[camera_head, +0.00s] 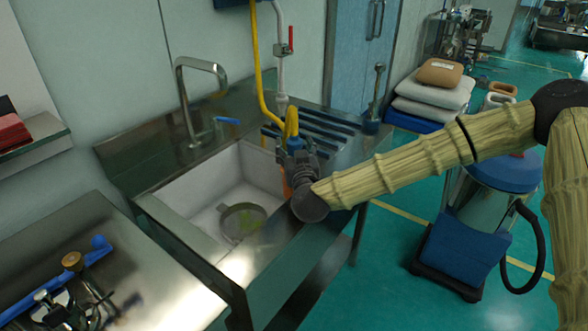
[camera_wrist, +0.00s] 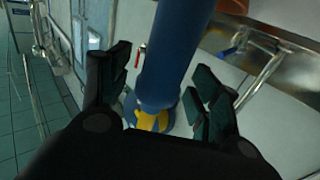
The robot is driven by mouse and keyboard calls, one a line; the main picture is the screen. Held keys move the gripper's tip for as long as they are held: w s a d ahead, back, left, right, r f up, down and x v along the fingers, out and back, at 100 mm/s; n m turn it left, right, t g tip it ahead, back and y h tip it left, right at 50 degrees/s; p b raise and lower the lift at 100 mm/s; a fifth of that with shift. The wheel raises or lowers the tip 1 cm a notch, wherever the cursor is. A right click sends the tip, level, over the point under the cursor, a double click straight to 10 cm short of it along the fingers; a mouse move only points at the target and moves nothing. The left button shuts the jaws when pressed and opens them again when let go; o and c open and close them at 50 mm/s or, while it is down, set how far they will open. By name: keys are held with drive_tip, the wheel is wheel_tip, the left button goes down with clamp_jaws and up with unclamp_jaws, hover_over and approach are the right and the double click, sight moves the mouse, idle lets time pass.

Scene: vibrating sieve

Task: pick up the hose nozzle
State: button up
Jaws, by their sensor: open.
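The hose nozzle (camera_head: 295,144) is blue and hangs at the end of a yellow hose (camera_head: 258,70) over the right side of the sink. In the wrist view the blue nozzle (camera_wrist: 172,55) stretches from the top edge to a yellow part (camera_wrist: 152,121) between my fingers. My gripper (camera_head: 298,160) is at the nozzle in the head view and hides part of it. In the wrist view my gripper (camera_wrist: 160,85) is open, with one finger on each side of the nozzle. A gap shows on both sides.
The white sink (camera_head: 185,190) holds a round pan (camera_head: 243,217) with something green in it. A steel faucet (camera_head: 183,95) stands behind it. An orange thing (camera_head: 287,184) shows just below my gripper. A ribbed drain area (camera_head: 318,130) lies right of the sink.

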drive_tip(key=shift+w, duration=0.4)
drive_tip(key=c, duration=1.1)
wheel_tip(320, 180, up, 18)
drive_tip(key=shift+r+b, duration=0.1)
drive_tip(key=shift+b, duration=0.25)
